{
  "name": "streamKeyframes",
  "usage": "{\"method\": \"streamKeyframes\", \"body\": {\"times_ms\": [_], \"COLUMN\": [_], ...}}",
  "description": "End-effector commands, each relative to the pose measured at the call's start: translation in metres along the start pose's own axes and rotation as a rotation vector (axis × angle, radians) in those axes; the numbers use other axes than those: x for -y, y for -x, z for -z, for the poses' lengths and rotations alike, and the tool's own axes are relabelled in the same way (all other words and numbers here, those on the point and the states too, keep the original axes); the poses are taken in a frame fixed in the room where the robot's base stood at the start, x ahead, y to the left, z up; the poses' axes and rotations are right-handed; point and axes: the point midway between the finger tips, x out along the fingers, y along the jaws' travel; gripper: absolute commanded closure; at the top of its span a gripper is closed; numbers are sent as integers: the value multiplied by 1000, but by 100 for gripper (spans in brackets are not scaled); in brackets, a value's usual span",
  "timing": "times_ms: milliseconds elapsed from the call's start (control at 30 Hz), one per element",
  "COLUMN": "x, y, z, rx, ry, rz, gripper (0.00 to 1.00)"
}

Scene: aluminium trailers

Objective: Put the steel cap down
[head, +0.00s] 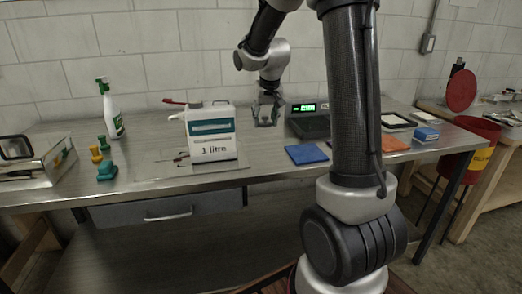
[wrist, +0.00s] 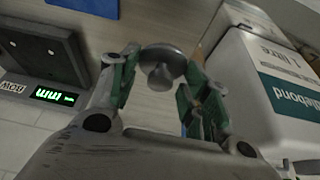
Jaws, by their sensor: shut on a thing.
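My gripper (head: 267,113) hangs over the steel bench between the white jug and the scale. In the wrist view my gripper (wrist: 160,75) is shut on the steel cap (wrist: 161,58), a round, mushroom-shaped grey piece with a rounded knob facing the camera. The cap sits between the green-padded fingertips. In the head view the cap is too small and too covered by the fingers to make out. I cannot tell how far the cap is above the bench.
The white jug (head: 210,146) marked 1 litre stands left of my gripper; the scale (head: 308,126) with a green display stands right. A blue cloth (head: 306,154) lies in front. A spray bottle (head: 111,112) and coloured pieces (head: 107,171) are further left. Bare bench (head: 262,158) shows between jug and cloth.

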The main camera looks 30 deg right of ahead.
Motion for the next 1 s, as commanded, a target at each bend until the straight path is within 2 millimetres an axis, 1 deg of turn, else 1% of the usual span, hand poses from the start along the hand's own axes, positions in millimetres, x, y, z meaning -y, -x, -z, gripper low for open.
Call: {"method": "streamKeyframes", "body": {"times_ms": [67, 167, 300, 400, 567, 700, 800, 1000], "x": [0, -1, -1, -1, -1, -2, -1, -1], "y": [1, -8, -34, -49, -65, -85, -92, -92], "z": [-3, -12, -23, -29, -35, -44, -47, -46], "rx": [1, 3, 6, 4, 4, 4, 3, 1], "ry": [6, 19, 23, 23, 24, 23, 22, 22], "rz": [3, 7, 8, 9, 8, 8, 9, 9], "gripper": [69, 69, 69, 69, 69, 69, 69, 69]}}
